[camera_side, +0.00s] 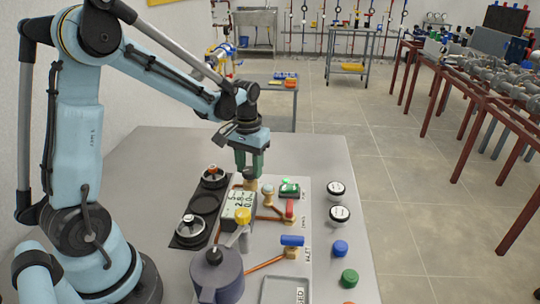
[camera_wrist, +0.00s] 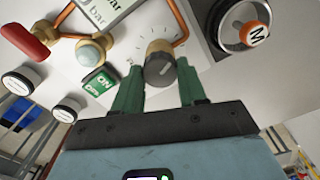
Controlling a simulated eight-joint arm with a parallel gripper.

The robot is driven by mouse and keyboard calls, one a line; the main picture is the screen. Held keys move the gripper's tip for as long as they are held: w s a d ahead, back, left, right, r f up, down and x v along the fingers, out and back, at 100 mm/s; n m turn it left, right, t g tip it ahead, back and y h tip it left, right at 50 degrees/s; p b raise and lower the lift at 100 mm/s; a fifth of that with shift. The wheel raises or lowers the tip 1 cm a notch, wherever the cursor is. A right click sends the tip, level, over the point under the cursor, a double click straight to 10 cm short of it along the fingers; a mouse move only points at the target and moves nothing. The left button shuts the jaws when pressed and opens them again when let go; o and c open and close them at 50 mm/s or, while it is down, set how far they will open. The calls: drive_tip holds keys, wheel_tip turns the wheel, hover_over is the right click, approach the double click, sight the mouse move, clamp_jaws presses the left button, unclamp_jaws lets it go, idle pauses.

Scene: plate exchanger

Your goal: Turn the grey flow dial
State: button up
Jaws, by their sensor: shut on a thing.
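The grey flow dial (camera_wrist: 160,69) is a dark grey knob with a pointer line, on a tan brass collar. A printed scale surrounds it on the light panel. My gripper's green fingers (camera_side: 249,167) reach down over the dial from above. In the wrist view, one finger stands on each side of the knob, and my gripper is shut on it. In the side view, the fingers hide part of the dial (camera_side: 250,184).
A pressure display (camera_side: 238,206) stands close in front of the dial. A grey pot (camera_side: 216,277) stands nearer the camera.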

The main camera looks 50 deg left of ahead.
sight(250, 170)
drive_tip(key=shift+n, duration=1.9)
drive_tip(key=o, duration=1.1)
drive_tip(key=shift+c, duration=0.2)
drive_tip(key=shift+r, duration=0.15)
wheel_tip(250, 170, up, 12)
drive_tip(key=shift+d, duration=0.1)
